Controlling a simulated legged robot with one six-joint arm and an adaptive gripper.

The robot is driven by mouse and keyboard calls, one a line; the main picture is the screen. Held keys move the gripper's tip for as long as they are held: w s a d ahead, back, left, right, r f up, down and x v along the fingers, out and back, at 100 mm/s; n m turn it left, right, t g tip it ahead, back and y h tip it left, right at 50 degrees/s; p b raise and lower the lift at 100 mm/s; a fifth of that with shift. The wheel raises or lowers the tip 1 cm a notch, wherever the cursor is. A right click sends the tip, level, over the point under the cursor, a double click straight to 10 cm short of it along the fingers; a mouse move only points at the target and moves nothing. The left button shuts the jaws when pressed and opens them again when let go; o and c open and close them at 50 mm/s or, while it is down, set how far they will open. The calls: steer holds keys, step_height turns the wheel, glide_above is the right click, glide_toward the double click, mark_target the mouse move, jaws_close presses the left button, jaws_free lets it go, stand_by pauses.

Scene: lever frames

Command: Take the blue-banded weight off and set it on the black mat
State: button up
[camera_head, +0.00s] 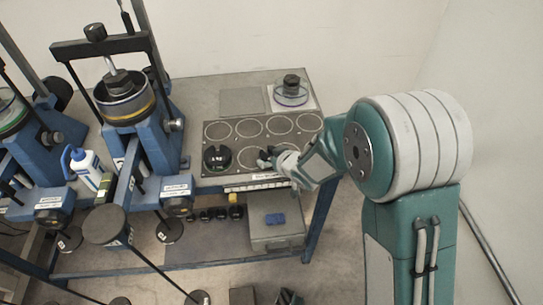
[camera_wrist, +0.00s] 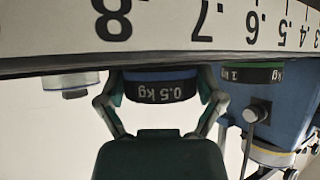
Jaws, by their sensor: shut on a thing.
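The blue-banded weight (camera_wrist: 160,88) is a black disc marked 0.5 kg, with its blue band along one edge. In the wrist view, which is upside down, it sits between the fingers of my gripper (camera_wrist: 160,105), which is shut on it. In the head view my gripper (camera_head: 270,159) is over the front middle of the dark mat (camera_head: 234,128) with ring outlines. There the weight is mostly hidden by the fingers. I cannot tell whether it touches the mat.
A green-banded 1 kg weight (camera_wrist: 252,72) is beside the held one; a black weight (camera_head: 217,157) stands on the mat's left front. A glass dish (camera_head: 291,96) is at the back right. A numbered strip (camera_head: 257,186) runs along the front edge. Blue lever frames (camera_head: 155,150) stand left.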

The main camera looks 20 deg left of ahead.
steer(key=shift+a, duration=0.2)
steer(key=o, duration=1)
steer(key=shift+o, duration=0.2)
steer(key=shift+d, duration=0.15)
steer(key=shift+d, duration=0.1)
steer(key=v, duration=1.2)
steer(key=shift+w, duration=0.1)
